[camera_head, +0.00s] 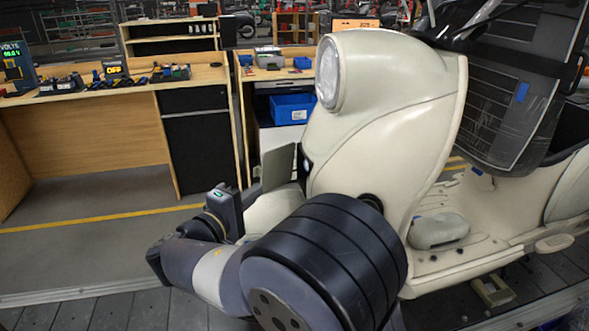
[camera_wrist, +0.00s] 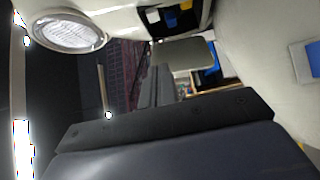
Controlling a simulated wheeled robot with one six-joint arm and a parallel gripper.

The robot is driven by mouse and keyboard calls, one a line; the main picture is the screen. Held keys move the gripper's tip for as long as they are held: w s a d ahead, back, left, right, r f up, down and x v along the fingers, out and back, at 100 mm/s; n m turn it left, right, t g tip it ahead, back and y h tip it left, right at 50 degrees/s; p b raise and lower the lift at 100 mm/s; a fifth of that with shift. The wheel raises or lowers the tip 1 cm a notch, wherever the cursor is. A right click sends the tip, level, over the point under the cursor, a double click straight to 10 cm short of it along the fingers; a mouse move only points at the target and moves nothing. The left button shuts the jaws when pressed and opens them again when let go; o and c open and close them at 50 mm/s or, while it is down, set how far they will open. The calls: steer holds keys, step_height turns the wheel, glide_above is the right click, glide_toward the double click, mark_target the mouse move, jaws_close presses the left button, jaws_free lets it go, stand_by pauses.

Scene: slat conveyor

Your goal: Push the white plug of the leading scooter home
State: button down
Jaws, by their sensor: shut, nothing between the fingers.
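The cream scooter (camera_head: 390,110) stands side-on in the head view, its round headlight (camera_head: 328,73) facing left. A dark opening in its front shows in the wrist view, with a white plug (camera_wrist: 152,15), a blue piece (camera_wrist: 171,20) and a yellow piece (camera_wrist: 185,5) inside. A grey flap (camera_wrist: 190,55) stands out beside the opening; it also shows in the head view (camera_head: 278,167). My gripper (camera_wrist: 158,72) is shut and empty, its fingers pointing toward the flap and opening, apart from the white plug.
A wooden workbench (camera_head: 110,85) with tools stands at the left. A second bench holds a blue bin (camera_head: 292,108) behind the scooter. A dark wrapped panel (camera_head: 515,100) stands at the right. Grey floor (camera_head: 95,245) left of my arm is clear.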

mark_target(311, 165)
steer(key=s+d+p+x, duration=0.1)
steer(key=d+p+x, duration=0.1)
steer(key=x, duration=1)
steer(key=shift+w+d+p, duration=0.15)
steer(key=shift+d+p, duration=0.3)
steer(key=shift+p, duration=0.15)
steer(key=shift+d+f, duration=0.1)
